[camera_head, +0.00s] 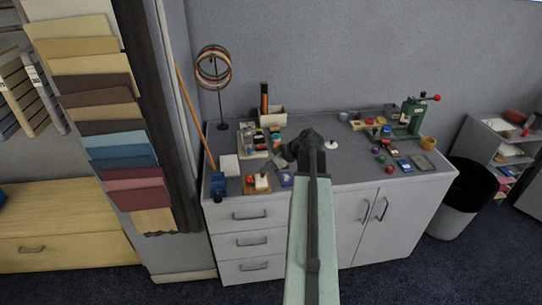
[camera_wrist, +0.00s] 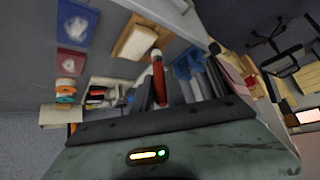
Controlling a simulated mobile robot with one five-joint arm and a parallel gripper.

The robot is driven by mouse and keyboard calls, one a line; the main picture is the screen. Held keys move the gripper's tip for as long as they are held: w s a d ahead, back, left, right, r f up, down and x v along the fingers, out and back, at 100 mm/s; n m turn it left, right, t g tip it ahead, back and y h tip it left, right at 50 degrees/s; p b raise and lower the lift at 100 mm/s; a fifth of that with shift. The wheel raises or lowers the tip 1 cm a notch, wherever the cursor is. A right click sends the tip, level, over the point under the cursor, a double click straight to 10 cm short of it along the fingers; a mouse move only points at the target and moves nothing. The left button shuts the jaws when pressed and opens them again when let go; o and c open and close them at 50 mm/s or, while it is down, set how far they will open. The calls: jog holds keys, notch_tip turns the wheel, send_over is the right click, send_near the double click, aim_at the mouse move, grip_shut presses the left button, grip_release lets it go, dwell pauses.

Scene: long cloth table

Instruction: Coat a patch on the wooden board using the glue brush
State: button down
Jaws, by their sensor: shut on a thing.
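My gripper (camera_head: 305,146) is over the middle of the grey worktop in the head view, seen from behind, and its fingertips are hard to make out there. In the wrist view my gripper is shut on the glue brush (camera_wrist: 158,82), which has a red handle and a pale tip pointing away from the jaws. The wooden board (camera_wrist: 122,50) is tan with a whitish area, just beyond the brush tip. I cannot tell whether the tip touches it. In the head view the board (camera_head: 257,189) lies near the worktop's front edge, left of my gripper.
A blue item (camera_head: 218,184) stands left of the board, with a white block (camera_head: 229,164) behind it. A wire-ring stand (camera_head: 221,90) rises at the back left. A green press (camera_head: 407,120) and small colored items crowd the right.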

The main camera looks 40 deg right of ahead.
jog(key=shift+r+p, duration=1.4)
jog(key=shift+r, duration=0.3)
